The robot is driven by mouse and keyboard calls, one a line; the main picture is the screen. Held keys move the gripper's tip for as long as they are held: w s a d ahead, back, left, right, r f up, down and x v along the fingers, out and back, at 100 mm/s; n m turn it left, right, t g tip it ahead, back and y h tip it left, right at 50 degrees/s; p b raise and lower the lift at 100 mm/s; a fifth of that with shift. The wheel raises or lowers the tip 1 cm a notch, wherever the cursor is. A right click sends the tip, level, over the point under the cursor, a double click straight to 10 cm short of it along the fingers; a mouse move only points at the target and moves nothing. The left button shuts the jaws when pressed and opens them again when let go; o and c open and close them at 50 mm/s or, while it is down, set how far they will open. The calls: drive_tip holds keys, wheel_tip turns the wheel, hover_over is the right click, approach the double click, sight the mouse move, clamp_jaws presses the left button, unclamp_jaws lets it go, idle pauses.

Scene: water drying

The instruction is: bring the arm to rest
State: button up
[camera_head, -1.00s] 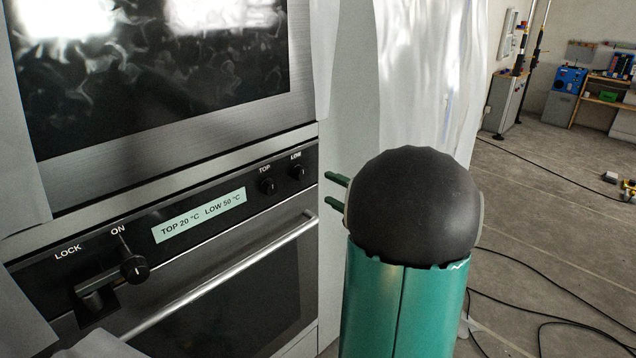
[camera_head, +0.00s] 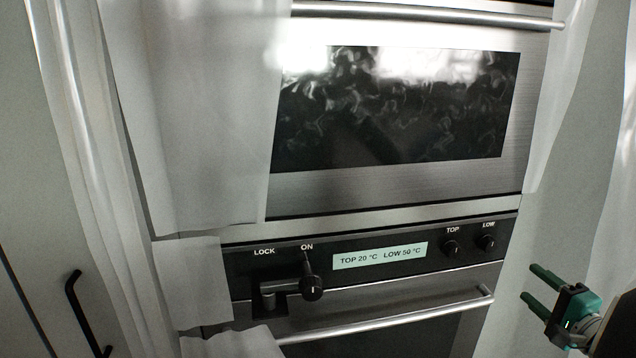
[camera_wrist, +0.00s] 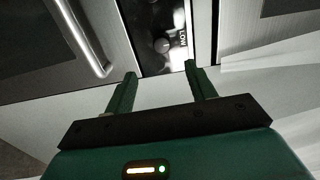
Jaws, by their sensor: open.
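My gripper (camera_head: 541,290) is at the lower right of the head view, its two green fingers pointing left toward the oven front. In the wrist view my gripper (camera_wrist: 160,82) shows its two fingers apart with nothing between them. Beyond the fingertips are a black control panel (camera_wrist: 157,20) with a knob and a metal door handle (camera_wrist: 80,38). The fingers appear clear of both. Part of my arm shows at the right edge of the head view; the rest is out of view.
A double oven has an upper door (camera_head: 395,190), a control panel (camera_head: 434,254) reading TOP 20 °C, LOW 50 °C, and a lower handle (camera_head: 390,322). A lock lever (camera_head: 272,297) and knobs sit on the panel. White sheets (camera_head: 195,130) hang around it. A black cabinet handle (camera_head: 85,310) is at left.

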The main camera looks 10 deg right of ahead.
drive_tip(key=w+a+n+g+y, duration=0.1)
drive_tip(key=a+n+g+y, duration=0.65)
drive_tip(key=a, duration=1.75)
drive_tip(key=s+a+f+n+g+h, duration=0.1)
drive_tip(key=s+a+n+g+h, duration=0.3)
drive_tip(key=s+a+n+h, duration=0.4)
drive_tip(key=s+a+n, duration=0.1)
drive_tip(key=s+a, duration=0.2)
drive_tip(key=shift+s+a+n+g, duration=0.25)
drive_tip(key=shift+s+n+g, duration=0.1)
drive_tip(key=shift+s, duration=0.05)
drive_tip(key=shift+o, duration=0.5)
drive_tip(key=shift+h, duration=0.25)
